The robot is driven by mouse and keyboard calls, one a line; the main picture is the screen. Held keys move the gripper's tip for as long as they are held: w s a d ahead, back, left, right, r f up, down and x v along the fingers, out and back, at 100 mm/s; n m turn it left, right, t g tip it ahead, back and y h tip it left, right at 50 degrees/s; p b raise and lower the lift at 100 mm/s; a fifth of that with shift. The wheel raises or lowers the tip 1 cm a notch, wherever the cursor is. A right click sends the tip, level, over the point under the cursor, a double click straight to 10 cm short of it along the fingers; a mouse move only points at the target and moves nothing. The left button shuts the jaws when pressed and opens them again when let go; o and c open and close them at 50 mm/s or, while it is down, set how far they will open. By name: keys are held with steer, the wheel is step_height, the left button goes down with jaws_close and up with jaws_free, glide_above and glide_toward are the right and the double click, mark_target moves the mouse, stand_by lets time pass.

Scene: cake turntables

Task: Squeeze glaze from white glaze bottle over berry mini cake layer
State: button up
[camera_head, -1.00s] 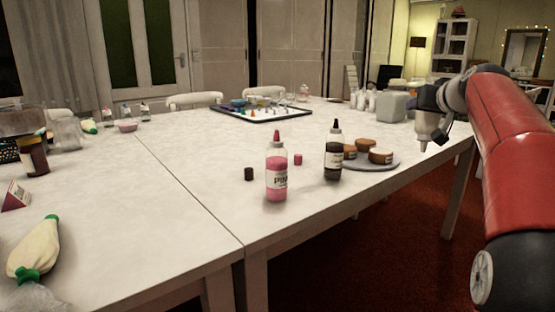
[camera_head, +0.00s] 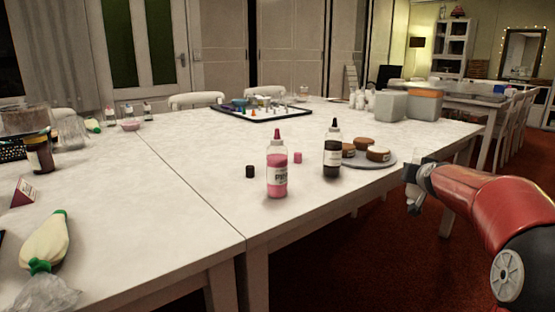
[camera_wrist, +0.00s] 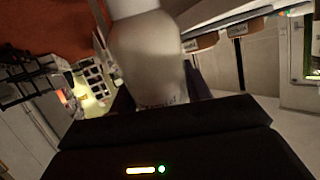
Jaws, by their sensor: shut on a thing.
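My gripper (camera_head: 413,187) is at the right, beyond the table's right edge and lower than the cake plate in the picture. It is shut on a pale bottle, the white glaze bottle (camera_wrist: 148,55), which fills the middle of the wrist view. In the head view only a small pale part of it shows, and its tilt is hard to tell. Mini cakes (camera_head: 378,154) with brown tops stand on a round grey plate (camera_head: 391,161) near the table's right edge, apart from the bottle. I cannot tell which is the berry layer.
A dark glaze bottle (camera_head: 333,155) stands left of the plate, and a pink bottle (camera_head: 277,170) further left. Two small caps lie near them. A tray (camera_head: 262,114) and grey boxes (camera_head: 390,106) are at the back. Open floor lies right of the table.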

steer(key=s+a+f+n+y, duration=0.1)
steer(key=s+a+f, duration=0.1)
steer(key=a+f, duration=0.5)
steer(key=s+a+f+n+y, duration=0.1)
steer(key=a+f+y, duration=0.1)
steer(key=f, duration=0.9)
steer(key=s+a+f+n+y, duration=0.2)
steer(key=s+a+f, duration=0.25)
steer(key=a, duration=0.25)
steer(key=s+a+f+n+y, duration=0.2)
steer(key=s+a+f+y, duration=0.15)
steer(key=s+a, duration=0.2)
step_height(320, 180, down, 12)
steer(key=w+a+m+h, duration=0.1)
steer(key=w+m+h, duration=0.1)
steer(key=h, duration=0.3)
steer(key=shift+m, duration=0.6)
steer(key=shift+r, duration=0.15)
